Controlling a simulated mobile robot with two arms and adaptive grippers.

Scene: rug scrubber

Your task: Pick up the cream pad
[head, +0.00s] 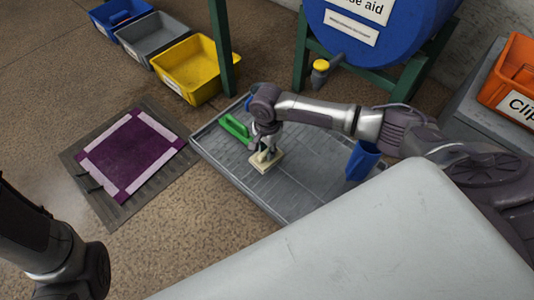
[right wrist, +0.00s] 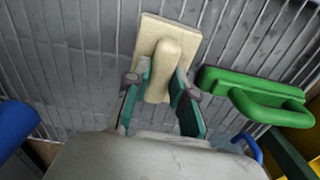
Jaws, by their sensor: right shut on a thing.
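The cream pad (head: 268,161) has a flat rectangular base and a raised handle. It is on or just above the ribbed grey tray; I cannot tell if they touch. My right gripper (head: 264,146) is over it, shut on its handle. The right wrist view shows the cream pad (right wrist: 165,58) with its handle between the two fingers of the right gripper (right wrist: 162,95). In the head view my left arm shows at the lower left, but its fingers are not visible.
A green scrubber (head: 234,127) with a handle lies beside the cream pad on the grey tray (head: 298,190). A blue object (head: 362,160) stands at the tray's right. A purple rug (head: 130,152) lies on a slatted mat at left. Yellow, grey and blue bins stand behind.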

